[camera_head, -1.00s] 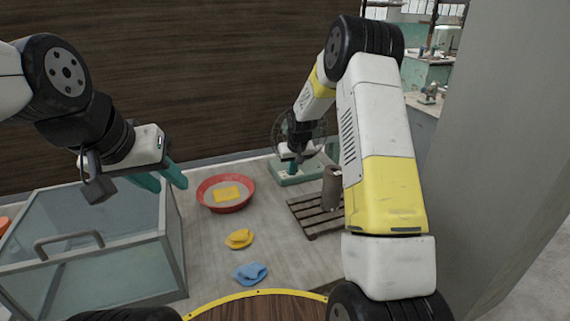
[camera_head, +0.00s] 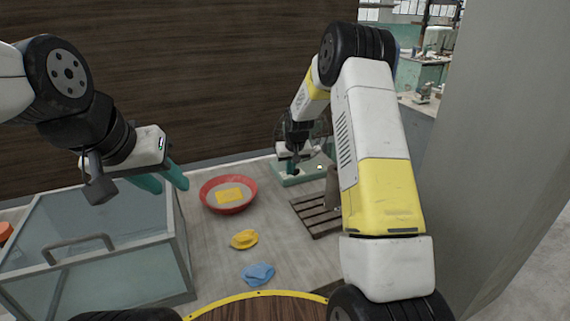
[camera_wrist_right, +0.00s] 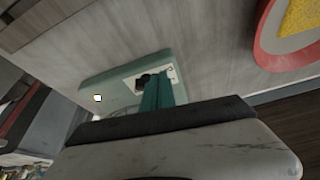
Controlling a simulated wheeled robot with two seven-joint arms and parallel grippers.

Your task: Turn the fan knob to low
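The fan, a dark round cage (camera_head: 318,128) on a green base (camera_head: 311,174), stands at the back of the table, partly hidden by my right arm. In the right wrist view the green base (camera_wrist_right: 115,76) carries a pale plate (camera_wrist_right: 172,74) with a dark knob (camera_wrist_right: 143,80). My right gripper (camera_head: 293,170) is low over the base. Its green fingers (camera_wrist_right: 160,80) look shut together, with their tips right beside the knob. I cannot tell if they touch it, and the knob's setting is not readable. My left gripper (camera_head: 167,187) is open and empty above the glass box.
A glass box (camera_head: 90,250) with a handle stands at the left. A red basin (camera_head: 228,208) holds a yellow sponge (camera_head: 229,196). Yellow (camera_head: 244,239) and blue (camera_head: 258,274) cloths lie in front. A slatted rack (camera_head: 316,218) with a grey-brown object (camera_head: 332,188) stands right of the basin.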

